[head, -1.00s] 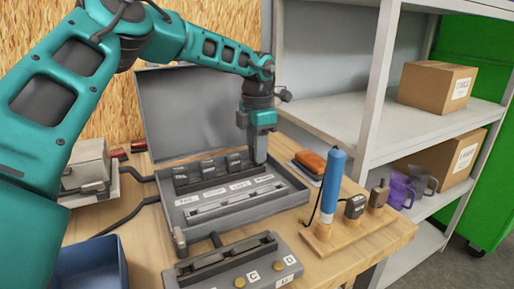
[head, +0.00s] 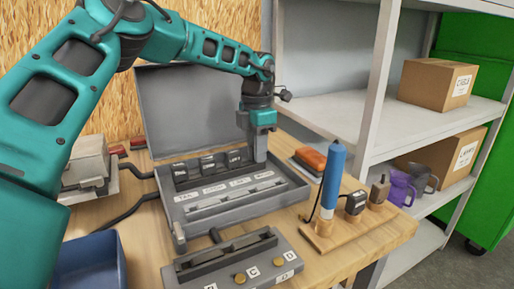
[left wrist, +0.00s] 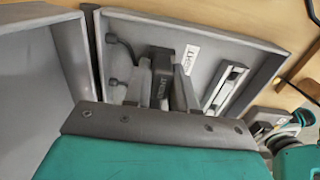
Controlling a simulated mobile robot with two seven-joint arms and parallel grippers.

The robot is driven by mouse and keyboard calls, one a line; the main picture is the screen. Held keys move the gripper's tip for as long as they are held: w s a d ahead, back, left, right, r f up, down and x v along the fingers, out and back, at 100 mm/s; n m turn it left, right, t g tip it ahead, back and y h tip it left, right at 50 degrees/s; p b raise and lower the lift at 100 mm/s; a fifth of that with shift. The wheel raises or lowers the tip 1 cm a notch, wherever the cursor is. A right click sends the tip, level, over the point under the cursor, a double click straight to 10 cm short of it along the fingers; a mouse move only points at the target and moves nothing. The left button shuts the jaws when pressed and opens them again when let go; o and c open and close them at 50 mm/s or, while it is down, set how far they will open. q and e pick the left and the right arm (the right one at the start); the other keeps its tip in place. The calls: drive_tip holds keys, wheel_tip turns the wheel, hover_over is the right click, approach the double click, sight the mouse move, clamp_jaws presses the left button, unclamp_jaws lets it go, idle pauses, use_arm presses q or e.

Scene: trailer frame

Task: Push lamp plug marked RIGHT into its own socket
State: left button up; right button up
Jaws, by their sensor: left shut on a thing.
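My left gripper (head: 261,156) points down at the right end of the row in the open grey case (head: 225,222). In the left wrist view, its fingers (left wrist: 164,80) are shut on the dark plug marked RIGHT (left wrist: 160,72). The plug is upright over the case floor, near a white label (left wrist: 191,56). The socket beneath it is hidden by plug and fingers, so I cannot tell how deep the plug sits. Several dark plugs stand to its left, one of them here (head: 207,164). My right gripper is not in view.
The raised case lid (head: 195,110) stands behind. A grey panel with brass knobs (head: 240,278) lies in front. A wooden stand (head: 350,232) with a blue cylinder (head: 333,180) is at right, near a metal shelf (head: 420,115). A blue bin (head: 92,265) stands front left.

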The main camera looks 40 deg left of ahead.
use_arm(q)
drive_tip(key=shift+f, duration=0.1)
drive_tip(key=o, duration=1.2)
drive_tip(key=shift+r+p, duration=0.8)
drive_tip(key=shift+r, duration=0.45)
drive_tip(key=shift+r+p, duration=1.65)
drive_tip(key=shift+r, duration=0.7)
drive_tip(key=shift+f, duration=0.1)
